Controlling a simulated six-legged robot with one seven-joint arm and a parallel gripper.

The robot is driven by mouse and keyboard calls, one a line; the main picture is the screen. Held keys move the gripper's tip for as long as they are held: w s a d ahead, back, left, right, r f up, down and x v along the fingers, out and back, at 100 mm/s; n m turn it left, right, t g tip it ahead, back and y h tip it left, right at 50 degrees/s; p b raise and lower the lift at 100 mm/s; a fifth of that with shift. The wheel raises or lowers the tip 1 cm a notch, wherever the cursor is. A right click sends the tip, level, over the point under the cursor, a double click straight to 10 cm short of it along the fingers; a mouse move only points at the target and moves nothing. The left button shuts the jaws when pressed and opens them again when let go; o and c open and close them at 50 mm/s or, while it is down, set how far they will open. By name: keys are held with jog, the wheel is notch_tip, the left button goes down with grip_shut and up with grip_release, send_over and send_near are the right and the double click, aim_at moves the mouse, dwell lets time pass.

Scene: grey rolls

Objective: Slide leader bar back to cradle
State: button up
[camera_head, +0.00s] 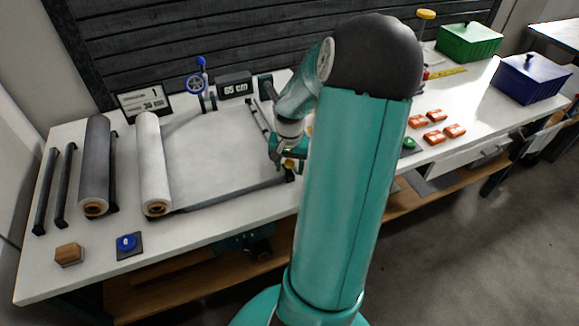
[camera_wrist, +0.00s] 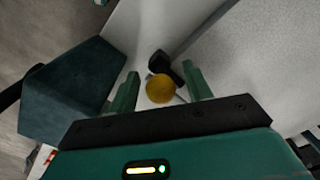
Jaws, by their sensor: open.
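My gripper (camera_head: 289,160) is low over the right end of the grey sheet (camera_head: 215,155) in the head view. In the wrist view its two fingers (camera_wrist: 161,90) are apart, with a round yellow knob (camera_wrist: 160,88) between them. The knob appears beside a black end block (camera_wrist: 161,63). A dark strip (camera_wrist: 200,32), perhaps the leader bar, runs from there along the pale sheet. I cannot tell whether the fingers touch the knob. My arm hides much of this area in the head view, and I cannot make out the cradle for certain.
A dark roll (camera_head: 95,165) and a pale roll (camera_head: 153,165) lie at the left, beside two black bars (camera_head: 63,185). A blue button (camera_head: 127,243) and a wooden block (camera_head: 69,254) are in front. Orange pieces (camera_head: 435,137), a green box (camera_head: 468,42) and a blue box (camera_head: 530,78) stand right.

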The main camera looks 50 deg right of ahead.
jog(key=shift+f, duration=0.35)
grip_shut()
jog(key=shift+a, duration=0.1)
jog(key=w+a, duration=0.4)
jog(key=a, duration=0.3)
jog(key=w+a, duration=0.5)
jog(key=a, duration=0.3)
jog(key=w+a, duration=0.4)
jog(key=a, duration=0.4)
jog(key=shift+w, duration=0.4)
grip_release()
jog(key=shift+d, duration=0.1)
